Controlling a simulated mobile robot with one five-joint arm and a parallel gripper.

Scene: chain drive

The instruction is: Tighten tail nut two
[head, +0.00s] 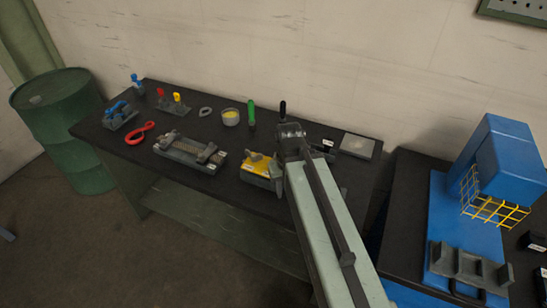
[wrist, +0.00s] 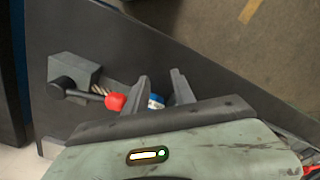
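I cannot single out tail nut two by sight. In the wrist view my gripper (wrist: 161,76) has its two grey fingers apart. A small blue and white piece (wrist: 156,101) shows in the gap between them, partly hidden by the left finger and my gripper body. Left of the fingers is a red cap (wrist: 115,102) beside a coppery threaded or coiled part (wrist: 99,90). A grey block (wrist: 75,70) with a dark round-ended rod (wrist: 76,91) stands farther left. In the head view my arm hides the gripper's fingertips and the spot below them.
The dark bench (head: 110,141) holds a grey fixture (head: 190,152), a yellow block (head: 257,165), red-handled tool (head: 140,132), cup (head: 230,117), green-handled tool (head: 251,112) and flat grey plate (head: 357,145). A blue machine (head: 497,160) with a yellow guard stands right. A green drum (head: 62,125) stands left.

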